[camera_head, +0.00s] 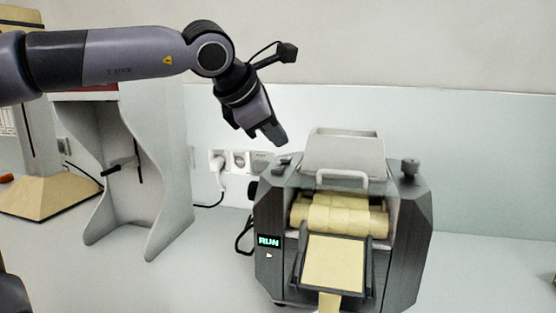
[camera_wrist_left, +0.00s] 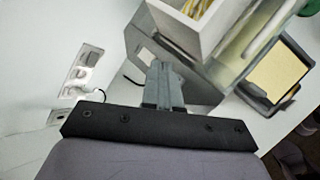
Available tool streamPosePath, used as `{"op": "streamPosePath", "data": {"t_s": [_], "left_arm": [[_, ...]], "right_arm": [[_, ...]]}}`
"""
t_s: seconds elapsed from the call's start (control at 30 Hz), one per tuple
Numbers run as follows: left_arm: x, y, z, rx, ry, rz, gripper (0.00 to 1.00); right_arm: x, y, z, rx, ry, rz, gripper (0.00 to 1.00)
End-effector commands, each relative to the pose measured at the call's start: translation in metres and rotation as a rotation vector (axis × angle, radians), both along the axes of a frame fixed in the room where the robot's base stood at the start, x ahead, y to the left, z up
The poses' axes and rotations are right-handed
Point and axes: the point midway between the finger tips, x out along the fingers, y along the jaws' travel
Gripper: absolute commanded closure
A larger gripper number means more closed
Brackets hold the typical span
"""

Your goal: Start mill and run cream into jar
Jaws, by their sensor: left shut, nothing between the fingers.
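The mill (camera_head: 405,225) is a dark grey machine on the bench, with a pale hopper (camera_head: 343,152) on top. Its small display (camera_head: 269,241) reads RUN in green. Pale yellow cream covers the rollers (camera_head: 340,215) and the sloping apron (camera_head: 334,263), and a strip of cream (camera_head: 329,302) runs off its lower lip. No jar can be made out. My left gripper (camera_head: 277,138) is shut and empty, above and to the left of the hopper, apart from the mill. In the left wrist view its closed fingers (camera_wrist_left: 164,75) point toward the mill's side beside the hopper (camera_wrist_left: 196,25).
Wall sockets (camera_head: 240,160) with a plugged cable are behind the mill's left side. A grey-white stand (camera_head: 165,170) and another device with a beige base (camera_head: 45,198) stand to the left.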

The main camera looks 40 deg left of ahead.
Motion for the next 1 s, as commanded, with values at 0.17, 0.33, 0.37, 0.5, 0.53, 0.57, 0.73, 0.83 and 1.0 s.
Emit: {"op": "streamPosePath", "data": {"t_s": [0.17, 0.33, 0.37, 0.5, 0.53, 0.57, 0.73, 0.83, 1.0], "left_arm": [[0.0, 0.0, 0.023, 0.0, 0.001, 0.001, 1.0], [0.0, 0.0, 0.028, 0.002, 0.002, 0.0, 1.0], [0.0, 0.0, 0.027, 0.002, 0.002, 0.0, 1.0], [0.0, 0.0, 0.026, 0.001, 0.001, 0.0, 1.0], [0.0, 0.0, 0.026, 0.001, 0.001, 0.0, 1.0], [0.0, 0.0, 0.026, 0.001, 0.001, 0.0, 1.0], [0.0, 0.0, 0.026, 0.001, 0.001, 0.0, 1.0], [0.0, 0.0, 0.026, 0.001, 0.001, 0.0, 1.0], [0.0, 0.0, 0.026, 0.001, 0.001, 0.0, 1.0]], "right_arm": [[0.0, 0.0, 0.019, 0.0, 0.0, 0.0, 0.57], [0.0, 0.0, 0.022, 0.0, -0.001, 0.0, 0.57], [0.0, 0.0, 0.022, 0.0, -0.001, 0.0, 0.57], [0.0, 0.0, 0.021, 0.0, 0.0, 0.0, 0.57], [0.0, 0.0, 0.021, 0.0, 0.0, 0.0, 0.57], [0.0, 0.0, 0.021, 0.0, 0.0, 0.0, 0.57], [0.0, 0.0, 0.021, 0.0, 0.0, 0.0, 0.57], [0.0, 0.0, 0.021, 0.0, 0.0, 0.0, 0.57], [0.0, 0.0, 0.021, 0.0, 0.0, 0.0, 0.57]]}}
